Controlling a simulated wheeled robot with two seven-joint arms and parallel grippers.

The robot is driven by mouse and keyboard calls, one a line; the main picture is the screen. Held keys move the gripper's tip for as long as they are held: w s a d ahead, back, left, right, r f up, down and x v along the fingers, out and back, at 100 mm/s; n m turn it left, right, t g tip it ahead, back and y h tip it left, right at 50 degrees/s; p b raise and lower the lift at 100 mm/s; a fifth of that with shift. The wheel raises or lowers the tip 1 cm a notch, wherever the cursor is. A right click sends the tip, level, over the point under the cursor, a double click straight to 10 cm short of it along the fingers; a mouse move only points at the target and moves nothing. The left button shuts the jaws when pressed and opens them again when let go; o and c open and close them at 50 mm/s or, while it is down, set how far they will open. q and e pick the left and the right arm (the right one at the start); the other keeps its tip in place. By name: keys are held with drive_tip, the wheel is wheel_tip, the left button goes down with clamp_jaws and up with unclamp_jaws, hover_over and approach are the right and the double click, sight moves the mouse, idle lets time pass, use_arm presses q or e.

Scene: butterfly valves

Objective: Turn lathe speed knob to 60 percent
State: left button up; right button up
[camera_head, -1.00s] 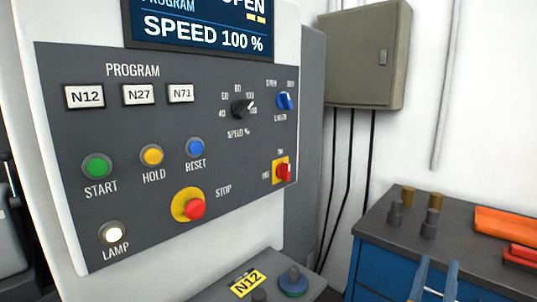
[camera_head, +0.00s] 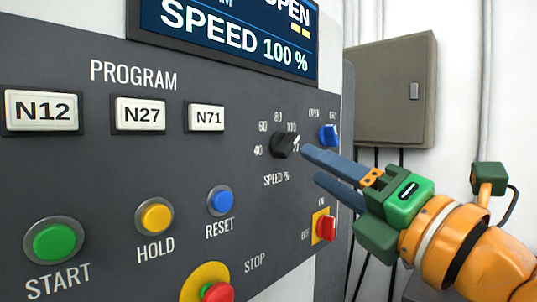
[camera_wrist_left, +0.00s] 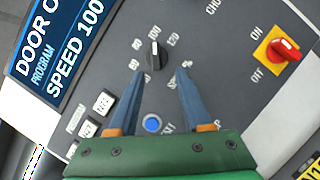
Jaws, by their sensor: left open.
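The black speed knob (camera_head: 285,146) sits on the dark control panel, above the label SPEED %, with marks around it. Its white pointer is turned towards the 100 mark. The display (camera_head: 235,40) reads SPEED 100 %. My left gripper (camera_head: 310,164) is open and empty, its two blue fingers pointing at the panel just right of and below the knob. In the left wrist view the knob (camera_wrist_left: 154,55) shows just beyond the fingertips, nearer the left finger. I cannot tell whether a finger touches the panel. My right gripper is not in view.
A blue selector knob (camera_head: 328,136) is right of the speed knob, and a red switch on a yellow plate (camera_head: 325,228) is below it. The blue reset button (camera_head: 221,201) and red stop button (camera_head: 215,292) are lower left. A grey wall box (camera_head: 396,92) stands behind.

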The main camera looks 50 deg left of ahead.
sight(292, 146)
use_arm(q)
drive_tip(key=x, duration=0.2)
drive_tip(key=p+x, duration=0.1)
drive_tip(key=x, duration=0.2)
drive_tip(key=shift+a+r+p, duration=0.3)
drive_tip(key=shift+r+p, duration=0.1)
drive_tip(key=shift+r, duration=0.1)
drive_tip(key=shift+a+f, duration=0.1)
drive_tip(key=shift+a, duration=0.15)
drive_tip(key=shift+d, duration=0.2)
drive_tip(key=shift+c, duration=0.6)
drive_tip(key=shift+d, duration=0.1)
drive_tip(key=c, duration=0.4)
clamp_jaws()
